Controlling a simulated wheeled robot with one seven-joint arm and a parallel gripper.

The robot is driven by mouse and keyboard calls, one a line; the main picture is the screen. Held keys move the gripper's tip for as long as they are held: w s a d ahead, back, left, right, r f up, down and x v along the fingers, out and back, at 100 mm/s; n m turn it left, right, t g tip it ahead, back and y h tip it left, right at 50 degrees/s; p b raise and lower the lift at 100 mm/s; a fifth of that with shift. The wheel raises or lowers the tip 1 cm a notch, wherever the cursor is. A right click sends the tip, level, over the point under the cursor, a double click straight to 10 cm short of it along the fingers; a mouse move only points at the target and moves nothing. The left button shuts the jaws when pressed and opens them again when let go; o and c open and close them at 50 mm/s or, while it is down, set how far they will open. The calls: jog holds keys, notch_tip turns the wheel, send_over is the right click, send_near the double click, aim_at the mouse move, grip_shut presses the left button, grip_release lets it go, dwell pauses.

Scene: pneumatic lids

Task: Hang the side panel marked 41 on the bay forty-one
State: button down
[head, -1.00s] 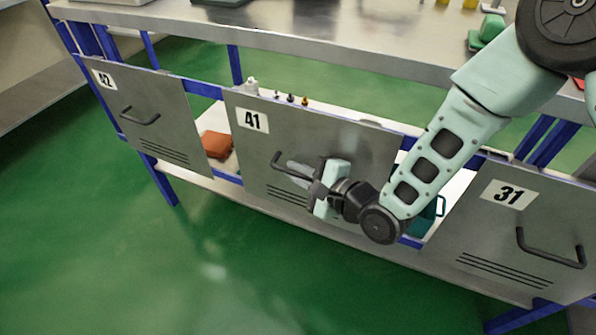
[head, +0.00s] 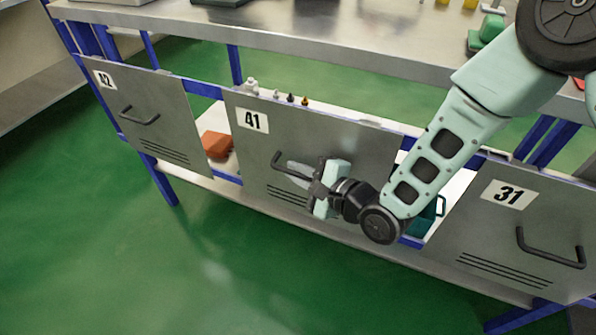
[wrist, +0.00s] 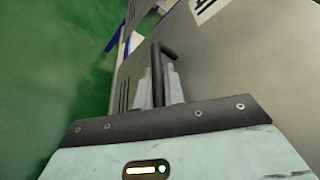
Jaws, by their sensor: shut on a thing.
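The grey metal side panel marked 41 (head: 345,150) is upright at the front of the bench, between panels 42 and 31. Its top edge lies along the blue rail (head: 206,89); I cannot tell whether it is seated on it. My gripper (head: 298,172) is shut on the panel's dark bar handle (head: 283,167). In the wrist view the fingers (wrist: 158,85) close around the handle (wrist: 163,55), with the panel face (wrist: 235,75) to the right. My gripper and wrist hide the panel's lower middle in the head view.
Panel 42 (head: 150,115) hangs at left and panel 31 (head: 490,235) at right. A red-brown object (head: 216,145) and a teal bin (head: 425,215) show in the gaps beside panel 41. Small fittings (head: 291,99) stand behind its top edge. Green floor in front is clear.

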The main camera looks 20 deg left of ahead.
aim_at(298, 162)
jog(key=shift+r, duration=0.15)
jog(key=shift+w+r+p, duration=0.1)
jog(key=shift+r+p, duration=1.15)
jog(key=shift+r, duration=0.2)
